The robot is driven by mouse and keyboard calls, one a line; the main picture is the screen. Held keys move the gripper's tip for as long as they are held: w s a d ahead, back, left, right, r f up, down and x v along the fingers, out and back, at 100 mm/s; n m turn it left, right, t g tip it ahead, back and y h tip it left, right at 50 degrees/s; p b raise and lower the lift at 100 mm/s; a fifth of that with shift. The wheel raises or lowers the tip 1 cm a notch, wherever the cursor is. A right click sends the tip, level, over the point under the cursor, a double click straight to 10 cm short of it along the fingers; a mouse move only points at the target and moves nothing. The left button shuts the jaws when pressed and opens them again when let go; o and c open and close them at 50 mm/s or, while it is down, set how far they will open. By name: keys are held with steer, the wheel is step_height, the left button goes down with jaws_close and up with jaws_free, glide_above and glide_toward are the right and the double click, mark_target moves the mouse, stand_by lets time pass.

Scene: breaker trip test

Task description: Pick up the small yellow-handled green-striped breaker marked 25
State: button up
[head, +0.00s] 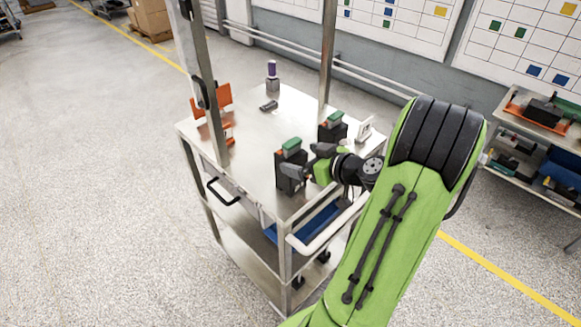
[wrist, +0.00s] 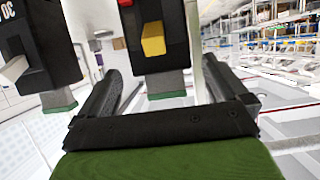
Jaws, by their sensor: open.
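A black breaker with a yellow handle (wrist: 153,39) is ahead of my gripper (wrist: 160,70) in the wrist view, near the middle of the gap between the fingers. A grey stem and a green strip show at its lower end; its top is cut off. No 25 is readable. My gripper is open, with nothing clamped. A second black breaker (wrist: 45,40) with a pale grey handle is at the left. In the head view my gripper (head: 308,165) is beside a black green-topped breaker (head: 290,168) on the cart. Another green-topped breaker (head: 332,128) stands behind. Their handles are not visible there.
The metal cart (head: 245,130) has uprights and a front handle bar. A purple-topped item (head: 272,72), a small dark item (head: 269,106) and orange holders (head: 222,95) are on it. A white item (head: 365,129) stands at the right. The cart top's middle is mostly clear.

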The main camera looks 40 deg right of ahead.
mark_target(296, 155)
steer(key=p+x, duration=0.1)
steer(key=x, duration=0.4)
steer(key=shift+w+a+r, duration=0.1)
steer(key=shift+w+r, duration=0.05)
steer(key=shift+s, duration=0.2)
steer(key=shift+c, duration=1.1)
steer(key=c, duration=1.2)
steer(key=shift+r, duration=0.1)
steer(key=shift+c, duration=0.4)
steer(key=shift+w, duration=0.1)
